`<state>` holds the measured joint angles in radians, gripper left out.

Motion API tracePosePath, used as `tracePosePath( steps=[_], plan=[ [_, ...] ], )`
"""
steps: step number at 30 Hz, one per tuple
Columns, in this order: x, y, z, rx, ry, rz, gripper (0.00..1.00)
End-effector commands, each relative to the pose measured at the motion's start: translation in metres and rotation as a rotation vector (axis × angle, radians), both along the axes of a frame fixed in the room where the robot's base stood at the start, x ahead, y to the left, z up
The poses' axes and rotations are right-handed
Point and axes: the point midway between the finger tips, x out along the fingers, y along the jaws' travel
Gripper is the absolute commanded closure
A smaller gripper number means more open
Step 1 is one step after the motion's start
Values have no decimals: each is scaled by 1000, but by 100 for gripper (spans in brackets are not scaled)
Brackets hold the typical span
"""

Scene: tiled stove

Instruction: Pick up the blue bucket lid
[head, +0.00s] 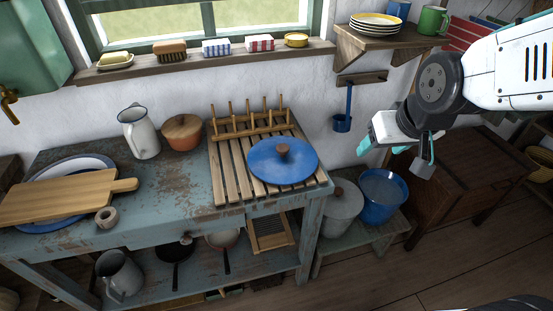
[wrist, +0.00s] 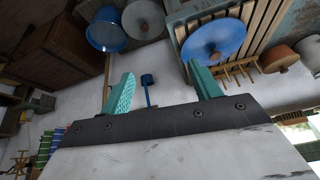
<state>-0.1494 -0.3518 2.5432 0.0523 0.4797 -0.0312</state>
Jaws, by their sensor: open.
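The blue bucket lid (head: 282,163), a round blue disc with a brown knob, lies on the slatted wooden rack (head: 226,178) on the worn blue-grey table. It also shows in the wrist view (wrist: 213,38). A blue bucket (head: 382,196) stands open on a low bench to the right of the table, and shows at the top of the wrist view (wrist: 106,30). My gripper (head: 396,150) is in the air to the right of the lid and above the bucket, touching neither. Its two teal fingers (wrist: 160,84) are apart, with nothing between them.
A grey lidded pot (head: 342,202) stands beside the bucket. Upright wooden pegs (head: 250,118) rise behind the lid. A blue ladle (head: 345,115) hangs on the wall near my gripper. A shelf (head: 385,45) with plates is above. A wooden chest (head: 450,175) stands at the right.

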Motion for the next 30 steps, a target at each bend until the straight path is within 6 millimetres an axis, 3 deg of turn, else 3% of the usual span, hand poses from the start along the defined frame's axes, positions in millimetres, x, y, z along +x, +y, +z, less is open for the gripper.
tracePosePath(
  steps=[3,6,10,18,23,30],
  plan=[
    [48,36,-34,25,-120,53,37],
    [81,66,-59,45,-237,87,37],
    [109,106,-91,89,-383,136,37],
    [126,159,-136,141,-619,197,37],
    [127,170,-144,155,-680,212,37],
    [147,179,-154,159,-693,212,37]
  ],
)
